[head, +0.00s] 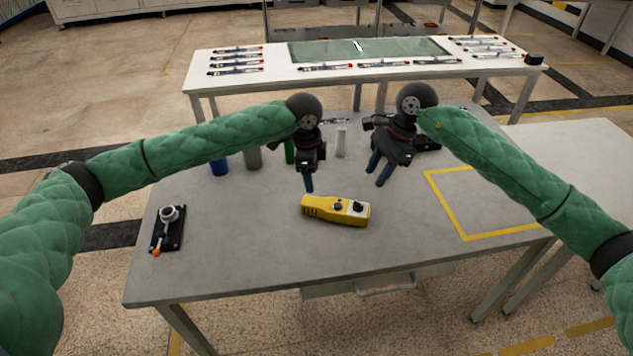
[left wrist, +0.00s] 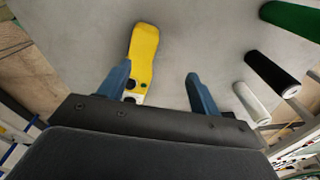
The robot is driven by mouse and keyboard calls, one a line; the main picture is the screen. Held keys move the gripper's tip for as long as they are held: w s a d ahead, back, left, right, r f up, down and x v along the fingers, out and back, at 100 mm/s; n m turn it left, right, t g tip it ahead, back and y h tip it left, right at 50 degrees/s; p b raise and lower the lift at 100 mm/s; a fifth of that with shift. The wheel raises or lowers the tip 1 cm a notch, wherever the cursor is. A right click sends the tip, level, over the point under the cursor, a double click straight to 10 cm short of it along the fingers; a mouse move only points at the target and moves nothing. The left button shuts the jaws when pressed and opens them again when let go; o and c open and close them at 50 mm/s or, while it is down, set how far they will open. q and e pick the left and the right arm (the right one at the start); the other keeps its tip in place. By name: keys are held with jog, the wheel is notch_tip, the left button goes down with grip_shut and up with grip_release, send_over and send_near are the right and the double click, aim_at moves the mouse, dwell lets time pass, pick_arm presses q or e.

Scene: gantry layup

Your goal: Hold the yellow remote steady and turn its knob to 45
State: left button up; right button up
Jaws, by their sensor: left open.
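The yellow remote (head: 318,209) lies flat on the grey table. Its right end has a pale face with a dark knob (head: 357,208); the knob's setting is too small to read. My left gripper (head: 309,187) is open and empty, above and behind the remote, apart from it. In the left wrist view the remote (left wrist: 143,50) shows beyond the blue fingertips, nearer the left finger, and part of its near end is hidden. My right gripper (head: 377,176) points down behind and right of the remote. Its two fingers are apart with nothing between them.
A black lever fixture (head: 168,229) stands at the table's left. A yellow taped square (head: 490,205) at right is empty. The table's front is clear.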

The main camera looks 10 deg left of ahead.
aim_at(317, 202)
pick_arm(q)
jog(key=shift+s+d+f+m+g+y, duration=0.15)
jog(key=shift+s+d+f+m+y, duration=0.1)
jog(key=shift+s+d, duration=0.3)
jog(key=shift+s+d+f+m+g+y, duration=0.2)
jog(key=shift+s+d+m, duration=0.1)
jog(key=shift+s, duration=0.35)
jog(key=shift+f, duration=3.85)
jog(key=c, duration=1.2)
jog(key=shift+c, duration=0.3)
pick_arm(e)
jog(key=shift+o, duration=1.3)
jog(key=a+f, duration=0.1)
jog(key=f, duration=0.2)
jog(key=a+f+n, duration=0.1)
jog(key=f, duration=0.2)
jog(key=s+a+f+n+g, duration=0.1)
jog(key=f, duration=0.2)
